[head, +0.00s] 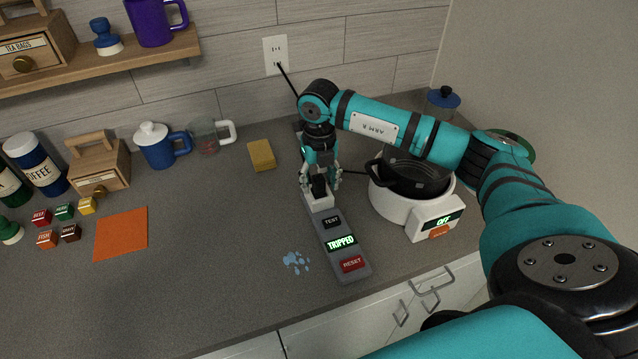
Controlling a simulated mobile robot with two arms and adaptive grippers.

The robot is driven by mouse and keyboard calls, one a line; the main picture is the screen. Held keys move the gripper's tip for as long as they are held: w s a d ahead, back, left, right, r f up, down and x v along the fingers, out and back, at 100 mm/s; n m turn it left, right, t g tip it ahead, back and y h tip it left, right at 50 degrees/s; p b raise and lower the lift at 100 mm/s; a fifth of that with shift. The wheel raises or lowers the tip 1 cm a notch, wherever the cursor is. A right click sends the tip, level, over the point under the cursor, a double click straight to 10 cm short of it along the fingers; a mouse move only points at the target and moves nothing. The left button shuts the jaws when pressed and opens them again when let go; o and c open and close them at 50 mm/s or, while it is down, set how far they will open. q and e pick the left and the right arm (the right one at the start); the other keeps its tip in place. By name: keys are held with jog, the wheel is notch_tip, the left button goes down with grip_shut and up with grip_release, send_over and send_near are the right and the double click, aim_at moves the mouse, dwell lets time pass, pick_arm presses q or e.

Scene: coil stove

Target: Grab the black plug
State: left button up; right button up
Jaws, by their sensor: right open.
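The black plug (319,186) sits at the white socket end (316,199) of a grey power unit (337,241) on the counter. My right gripper (320,182) points down over it, open, with one finger on each side of the plug. I cannot tell whether the fingers touch it. The gripper hides the plug's upper part. A black cord runs from near the gripper toward the white stove (397,205). The unit has a TEST button, a lit TRIPPED display and a red RESET button. My left gripper is out of view.
A black pot (418,176) is on the stove, whose display reads OFF, close right of the gripper. A cord hangs from the wall outlet (275,55) behind the gripper. A yellow sponge (261,155) and a water spill (296,262) lie left. Counter front-left is clear.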

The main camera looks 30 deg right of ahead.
jog(key=shift+a, duration=0.1)
grip_shut()
jog(key=shift+r, duration=0.1)
dwell(0.3)
